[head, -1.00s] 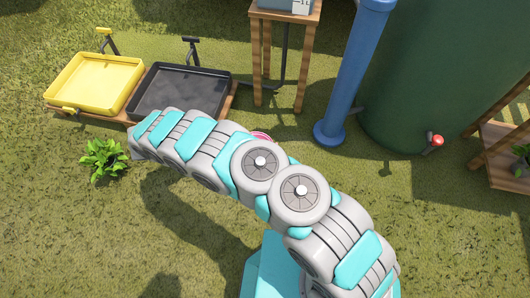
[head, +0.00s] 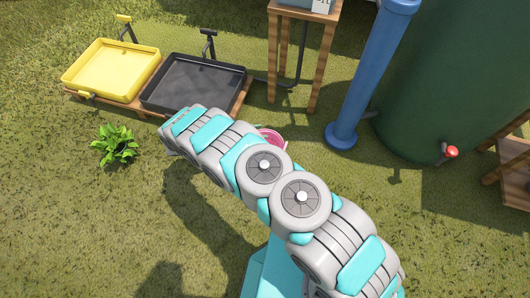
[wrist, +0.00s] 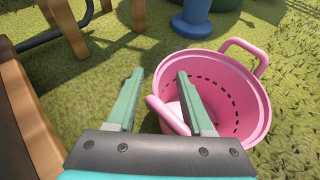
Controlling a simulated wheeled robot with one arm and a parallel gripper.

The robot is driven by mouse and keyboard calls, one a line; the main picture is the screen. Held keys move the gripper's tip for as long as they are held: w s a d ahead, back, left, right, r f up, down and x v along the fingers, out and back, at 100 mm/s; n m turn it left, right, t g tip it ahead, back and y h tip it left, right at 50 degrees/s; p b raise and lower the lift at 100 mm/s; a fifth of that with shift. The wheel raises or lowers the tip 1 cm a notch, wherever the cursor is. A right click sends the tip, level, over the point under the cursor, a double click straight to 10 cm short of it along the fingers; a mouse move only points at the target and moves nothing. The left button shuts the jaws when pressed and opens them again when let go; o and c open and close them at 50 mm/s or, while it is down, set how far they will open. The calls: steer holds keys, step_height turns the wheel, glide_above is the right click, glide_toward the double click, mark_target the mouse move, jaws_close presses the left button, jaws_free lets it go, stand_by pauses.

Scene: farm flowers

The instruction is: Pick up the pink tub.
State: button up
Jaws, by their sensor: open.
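The pink tub (wrist: 240,85) stands upright on the grass in the wrist view, right of centre. It is round, with a row of dark slots inside and two loop handles, one at the far right and one at the near left. It looks empty where I can see inside. In the head view only a small part of the pink tub (head: 271,137) shows behind my arm. My gripper (wrist: 158,80) is open in the wrist view. Its right finger overlaps the tub's near left side and handle; its left finger is over grass. I cannot tell whether it touches the tub.
A wooden stand holds a yellow tray (head: 112,72) and a black tray (head: 193,87). A wooden table (head: 305,12), a blue post (head: 370,75) and a large green tank (head: 455,80) stand beyond the tub. A leafy plant (head: 115,146) is at left. Grass in front is open.

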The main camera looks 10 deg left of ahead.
steer(key=shift+w+d+f, duration=0.1)
steer(key=shift+d, duration=0.05)
jaws_close()
stand_by(0.4)
stand_by(1.0)
